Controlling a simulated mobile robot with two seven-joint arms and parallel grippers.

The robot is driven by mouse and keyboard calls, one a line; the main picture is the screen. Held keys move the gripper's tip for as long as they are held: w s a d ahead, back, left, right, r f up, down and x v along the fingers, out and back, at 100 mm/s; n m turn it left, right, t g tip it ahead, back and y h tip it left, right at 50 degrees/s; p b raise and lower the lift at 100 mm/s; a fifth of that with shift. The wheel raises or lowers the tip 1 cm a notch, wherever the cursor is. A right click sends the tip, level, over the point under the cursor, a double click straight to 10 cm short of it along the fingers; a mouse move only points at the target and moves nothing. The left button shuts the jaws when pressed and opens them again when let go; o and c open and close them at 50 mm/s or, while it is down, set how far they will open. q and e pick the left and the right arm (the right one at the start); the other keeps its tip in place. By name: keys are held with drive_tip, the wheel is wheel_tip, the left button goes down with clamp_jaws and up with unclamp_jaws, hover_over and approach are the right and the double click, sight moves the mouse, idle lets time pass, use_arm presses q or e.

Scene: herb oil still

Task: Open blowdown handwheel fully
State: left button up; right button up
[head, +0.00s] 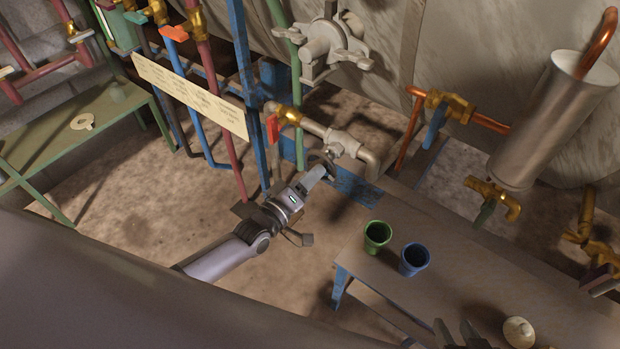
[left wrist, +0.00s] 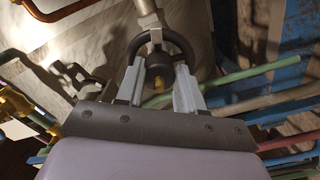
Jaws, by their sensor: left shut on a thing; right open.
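The blowdown handwheel (left wrist: 184,47) is a dark ring on a pale stem in the left wrist view. In the head view it shows as a small dark rim (head: 327,156) below a grey pipe valve (head: 343,143). My left gripper (left wrist: 158,70) has its two pale fingers at the near side of the ring, with the dark hub and a yellow spot between them. It is shut on the wheel; in the head view the left gripper (head: 322,170) partly hides it. My right gripper (head: 462,335) shows only in part at the bottom edge, away from the wheel.
A wooden bench (head: 440,255) stands to the right, with a green cup (head: 377,237), a blue cup (head: 414,259) and a pale round object (head: 519,331). A red-handled valve (head: 273,128) sits left of the grey valve. A green table (head: 60,145) stands at the left.

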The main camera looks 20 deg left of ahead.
use_arm(q)
drive_tip(key=shift+n+b, duration=0.5)
drive_tip(key=shift+n, duration=1.5)
drive_tip(key=o, duration=1)
drive_tip(key=shift+o, duration=0.2)
drive_tip(key=p+v, duration=0.1)
drive_tip(key=v, duration=0.6)
drive_tip(key=shift+r, duration=0.1)
